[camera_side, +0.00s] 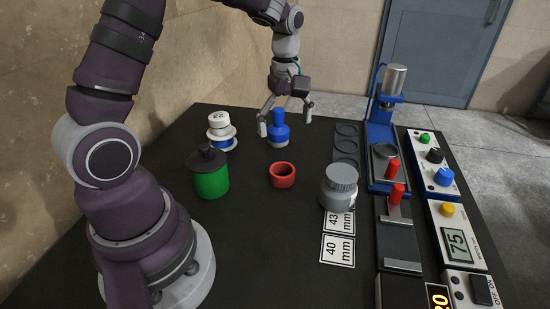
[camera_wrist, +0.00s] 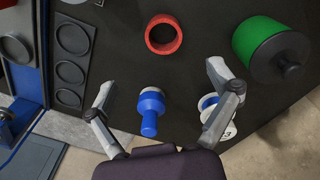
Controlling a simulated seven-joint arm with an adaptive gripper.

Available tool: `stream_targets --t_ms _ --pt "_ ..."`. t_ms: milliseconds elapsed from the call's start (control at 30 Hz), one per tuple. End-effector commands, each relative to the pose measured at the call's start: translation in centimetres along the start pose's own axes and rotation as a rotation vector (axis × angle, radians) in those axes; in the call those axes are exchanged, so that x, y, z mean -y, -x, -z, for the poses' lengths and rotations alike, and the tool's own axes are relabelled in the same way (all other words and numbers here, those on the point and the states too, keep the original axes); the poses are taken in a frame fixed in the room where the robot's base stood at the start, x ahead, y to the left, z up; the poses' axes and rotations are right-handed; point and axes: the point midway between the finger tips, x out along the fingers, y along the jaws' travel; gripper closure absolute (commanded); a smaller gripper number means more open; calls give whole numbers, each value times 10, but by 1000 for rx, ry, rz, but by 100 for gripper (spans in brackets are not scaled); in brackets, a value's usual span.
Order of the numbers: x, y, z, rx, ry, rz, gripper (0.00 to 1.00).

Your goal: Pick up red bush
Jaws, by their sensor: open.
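The red bush (camera_side: 282,175) is a short red ring lying on the black table in front of the blue object in the side view. It also shows in the wrist view as a red ring (camera_wrist: 164,34) with a dark hole, at the top middle beyond the fingertips. My gripper (camera_side: 288,122) is open and empty, above the table at the far side, with its fingers to either side of the blue knobbed piece (camera_side: 278,128). In the wrist view my gripper (camera_wrist: 160,78) has its fingers wide apart, with that blue piece (camera_wrist: 150,108) between them. Nothing touches the red bush.
A green container (camera_side: 211,178) with a dark lid stands left of the bush. A white and blue spool (camera_side: 221,132) is behind it. A grey jar (camera_side: 339,186) stands right, near number cards (camera_side: 338,250). A blue press (camera_side: 385,130) and control panels are farther right.

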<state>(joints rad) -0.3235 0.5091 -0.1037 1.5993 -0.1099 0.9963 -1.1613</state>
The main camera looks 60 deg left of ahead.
Motion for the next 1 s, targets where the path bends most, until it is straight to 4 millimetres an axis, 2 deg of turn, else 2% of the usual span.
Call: stream_targets --t_ms 167,300,467,600,700,933,1000 --pt "-2 -27 7 20 126 38 12" --pt "-1 -55 6 20 127 38 12" --pt "1 -76 7 19 126 38 12" --pt "6 -104 11 21 124 39 12" --pt "6 -118 11 19 123 35 12" --pt "5 -121 11 18 123 33 12" --pt "5 -121 11 18 122 33 18"
